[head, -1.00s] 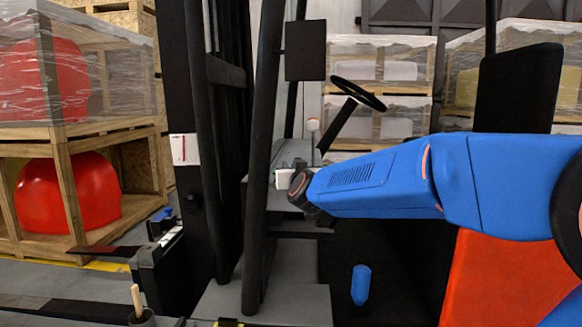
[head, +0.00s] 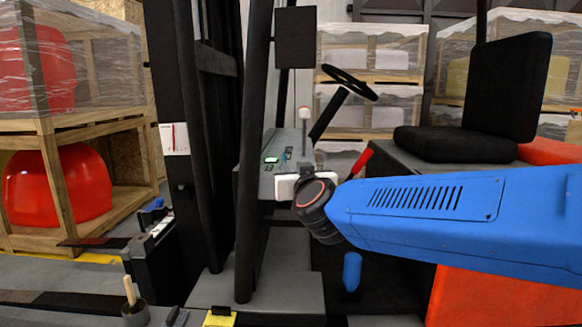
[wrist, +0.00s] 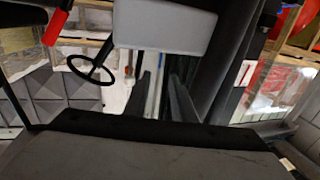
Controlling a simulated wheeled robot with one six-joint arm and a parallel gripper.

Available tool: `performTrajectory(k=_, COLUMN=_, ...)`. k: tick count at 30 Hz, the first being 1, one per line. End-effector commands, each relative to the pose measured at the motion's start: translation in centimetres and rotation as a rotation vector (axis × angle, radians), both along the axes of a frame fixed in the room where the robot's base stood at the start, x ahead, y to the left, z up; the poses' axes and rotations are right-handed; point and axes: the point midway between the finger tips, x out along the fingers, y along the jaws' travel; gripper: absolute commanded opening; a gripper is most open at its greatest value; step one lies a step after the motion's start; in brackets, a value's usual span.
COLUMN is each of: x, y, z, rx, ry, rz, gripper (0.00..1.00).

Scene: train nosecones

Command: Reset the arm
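My arm reaches in from the right in the head view, a blue link ending in a dark round wrist joint. My gripper (head: 288,187) shows there only as a pale block beside that joint, in front of the forklift's console (head: 283,160); its fingers are hidden. In the wrist view a pale block (wrist: 165,25) fills the top middle, with dark bars below it that I cannot clearly tell from the forklift's posts. No held object can be made out.
A black steering wheel (head: 349,82), a red-handled lever (head: 362,160) and a black seat (head: 465,144) are close to the arm. Dark mast posts (head: 262,170) stand left of the gripper. Wooden crates with red nosecones (head: 58,186) stand at the far left.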

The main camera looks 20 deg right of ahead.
Motion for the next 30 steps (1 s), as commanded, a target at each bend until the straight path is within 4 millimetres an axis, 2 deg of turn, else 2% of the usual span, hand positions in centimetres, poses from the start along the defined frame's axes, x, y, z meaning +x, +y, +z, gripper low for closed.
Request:
performTrajectory(k=13, x=-0.4, y=0.0, z=-0.1, rx=0.000, ry=0.002, rz=0.005, gripper=0.23)
performTrajectory(k=17, x=-1.2, y=0.4, z=-0.7, rx=0.007, ry=0.025, rz=0.056, gripper=0.23)
performTrajectory(k=20, x=-2.6, y=1.2, z=-2.1, rx=0.012, ry=0.078, rz=0.138, gripper=0.23)
performTrajectory(k=23, x=-4.8, y=1.8, z=-4.6, rx=0.018, ry=0.169, rz=0.225, gripper=0.23)
performTrajectory(k=26, x=-7.5, y=2.0, z=-7.7, rx=0.020, ry=0.283, rz=0.291, gripper=0.23)
performTrajectory(k=30, x=-11.9, y=1.2, z=-12.6, rx=0.019, ry=0.471, rz=0.333, gripper=0.23)
